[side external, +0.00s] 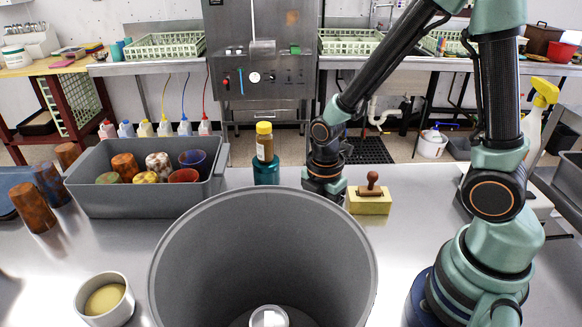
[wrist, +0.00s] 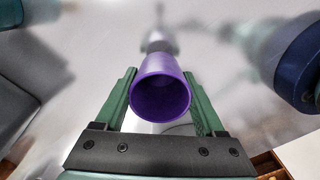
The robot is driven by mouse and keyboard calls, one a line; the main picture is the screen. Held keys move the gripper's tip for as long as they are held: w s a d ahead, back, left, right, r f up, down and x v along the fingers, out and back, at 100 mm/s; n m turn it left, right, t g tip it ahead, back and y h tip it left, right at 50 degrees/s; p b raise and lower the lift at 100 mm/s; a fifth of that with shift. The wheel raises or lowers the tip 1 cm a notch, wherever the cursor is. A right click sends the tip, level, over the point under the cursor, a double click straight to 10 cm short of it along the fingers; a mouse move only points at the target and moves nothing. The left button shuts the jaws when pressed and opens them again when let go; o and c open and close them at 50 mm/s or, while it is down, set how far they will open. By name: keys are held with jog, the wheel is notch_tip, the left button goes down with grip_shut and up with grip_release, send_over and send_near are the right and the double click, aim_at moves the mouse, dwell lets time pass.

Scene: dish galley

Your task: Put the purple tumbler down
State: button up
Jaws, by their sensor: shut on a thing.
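The purple tumbler (wrist: 161,93) is between the two green fingers of my gripper (wrist: 160,75) in the wrist view, its open mouth facing the camera. My gripper is shut on it. In the side view my gripper (side external: 325,187) points down behind the rim of the large grey bin. The held tumbler is hidden there, so I cannot tell whether its base touches the steel counter (side external: 410,227).
The large grey bin (side external: 262,235) fills the front middle. A grey tub (side external: 140,198) of several tumblers stands left. A teal object (side external: 266,172) with a brown bottle (side external: 264,145) and a wooden-handled block (side external: 369,203) flank my gripper. Bare counter lies right of the bin.

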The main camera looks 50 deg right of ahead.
jog(key=shift+f, duration=1.8)
jog(key=shift+f, duration=0.1)
jog(key=o, duration=1.3)
jog(key=d+r+m+t, duration=0.1)
jog(key=r+m+t, duration=0.1)
jog(key=r+m, duration=0.4)
jog(key=d+r+m+t, duration=0.1)
jog(key=r+m, duration=0.5)
jog(key=r, duration=0.4)
jog(key=s+r+m+t, duration=0.1)
jog(key=r+m+t, duration=0.1)
jog(key=r+m, duration=0.4)
jog(key=shift+s+d+r+t, duration=0.1)
jog(key=shift+d+r+t, duration=0.1)
jog(key=shift+r, duration=0.3)
jog(key=shift+d+r+t, duration=0.1)
jog(key=shift+d+r, duration=0.1)
jog(key=shift+r, duration=0.25)
